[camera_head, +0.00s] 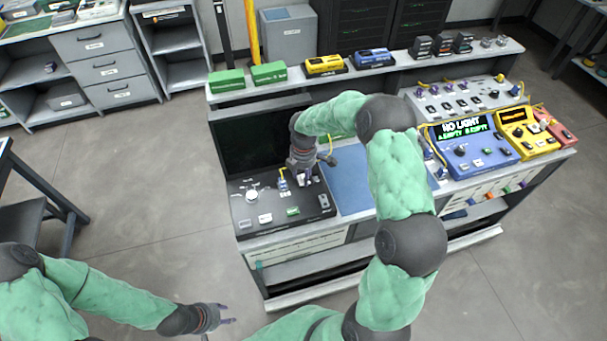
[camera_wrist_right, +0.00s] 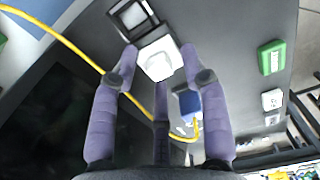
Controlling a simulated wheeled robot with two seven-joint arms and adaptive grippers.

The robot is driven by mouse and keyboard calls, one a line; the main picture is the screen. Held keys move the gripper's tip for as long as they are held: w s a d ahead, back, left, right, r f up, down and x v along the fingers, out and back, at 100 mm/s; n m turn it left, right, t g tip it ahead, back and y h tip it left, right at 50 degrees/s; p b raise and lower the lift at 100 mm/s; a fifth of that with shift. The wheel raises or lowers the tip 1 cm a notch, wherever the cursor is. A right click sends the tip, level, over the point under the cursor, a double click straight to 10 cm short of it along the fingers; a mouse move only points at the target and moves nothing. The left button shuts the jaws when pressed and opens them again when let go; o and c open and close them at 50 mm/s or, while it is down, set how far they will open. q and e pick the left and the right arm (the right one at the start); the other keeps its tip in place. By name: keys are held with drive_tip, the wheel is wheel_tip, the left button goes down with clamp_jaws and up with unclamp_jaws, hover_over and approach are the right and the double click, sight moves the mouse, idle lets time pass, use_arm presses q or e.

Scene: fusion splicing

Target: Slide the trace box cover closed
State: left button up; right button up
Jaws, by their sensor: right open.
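My right gripper (camera_head: 304,177) is over the dark panel (camera_head: 250,229) at the left end of the bench. In the right wrist view its fingers (camera_wrist_right: 159,52) are open, spread on either side of a white block (camera_wrist_right: 157,64). A dark square frame (camera_wrist_right: 132,16) is beside the block. One of these may be the trace box cover; I cannot tell which. Contact with the block is unclear. My left gripper (camera_head: 222,318) is open and empty over the floor, away from the bench.
A yellow cable (camera_wrist_right: 55,37) runs past the fingers to a blue connector (camera_wrist_right: 187,103). A green block (camera_wrist_right: 271,57) sits on the panel. A black screen (camera_head: 255,143) stands behind the panel. A blue mat (camera_head: 345,180) and a blue "NO LIGHT" meter (camera_head: 475,150) are to the right.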

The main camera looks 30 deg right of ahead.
sight(317, 179)
clamp_jaws()
drive_tip(key=d, duration=0.2)
drive_tip(key=s+d+p, duration=0.1)
drive_tip(key=d, duration=0.2)
drive_tip(key=shift+s, duration=0.1)
drive_tip(key=shift+a, duration=0.1)
unclamp_jaws()
drive_tip(key=shift+r, duration=0.1)
wheel_tip(317, 179, up, 12)
idle(0.5)
idle(0.5)
